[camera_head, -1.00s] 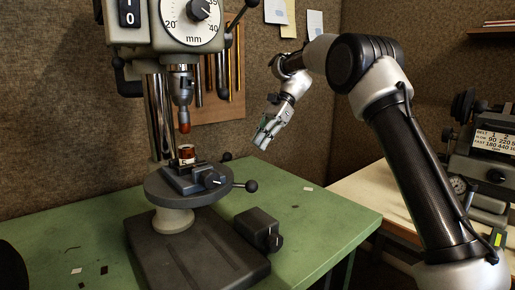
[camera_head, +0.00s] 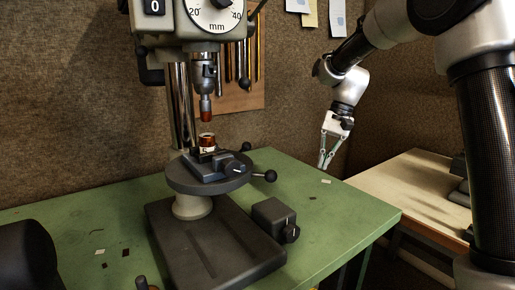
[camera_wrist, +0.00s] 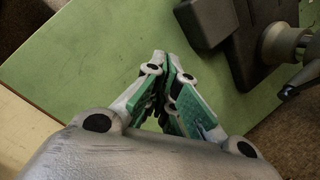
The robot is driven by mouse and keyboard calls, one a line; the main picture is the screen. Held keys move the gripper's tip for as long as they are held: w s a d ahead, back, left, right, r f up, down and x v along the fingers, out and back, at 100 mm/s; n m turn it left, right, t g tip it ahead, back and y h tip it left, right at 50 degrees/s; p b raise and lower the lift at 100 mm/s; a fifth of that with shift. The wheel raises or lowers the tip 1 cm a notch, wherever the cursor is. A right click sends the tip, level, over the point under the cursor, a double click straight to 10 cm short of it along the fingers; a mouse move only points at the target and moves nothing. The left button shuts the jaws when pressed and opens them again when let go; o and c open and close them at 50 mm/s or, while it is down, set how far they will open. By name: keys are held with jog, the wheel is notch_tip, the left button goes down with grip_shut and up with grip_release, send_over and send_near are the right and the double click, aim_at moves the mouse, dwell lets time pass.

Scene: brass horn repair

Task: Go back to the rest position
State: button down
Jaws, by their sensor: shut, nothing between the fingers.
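My gripper (camera_head: 323,163) hangs over the right back part of the green table (camera_head: 335,209) in the head view, pointing down, to the right of the drill press and apart from it. In the wrist view my gripper (camera_wrist: 172,62) has its green-padded fingers together, with nothing between them, above the bare green table top (camera_wrist: 90,50). My arm reaches in from the right side of the head view.
A drill press with a round table (camera_head: 180,178) stands on the green table. A vise (camera_head: 218,165) on it holds a small reddish-brown piece (camera_head: 207,140). A dark block (camera_head: 273,214) sits beside the base. A pale bench (camera_head: 420,180) is at right.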

jog(key=s+d+r+n+t+h, duration=0.1)
jog(key=s+d+t, duration=0.1)
jog(key=s+d, duration=0.3)
jog(key=s+d+r+n+t+h, duration=0.1)
jog(key=s+d, duration=0.5)
jog(key=s, duration=0.8)
jog(key=s+d+r+n+t+h, duration=0.1)
jog(key=s+d+r+t, duration=0.1)
jog(key=s+d, duration=0.3)
jog(key=s+t, duration=0.1)
jog(key=s, duration=0.3)
jog(key=shift+s+d+r, duration=0.15)
jog(key=shift+s+d, duration=0.05)
jog(key=shift+d, duration=0.2)
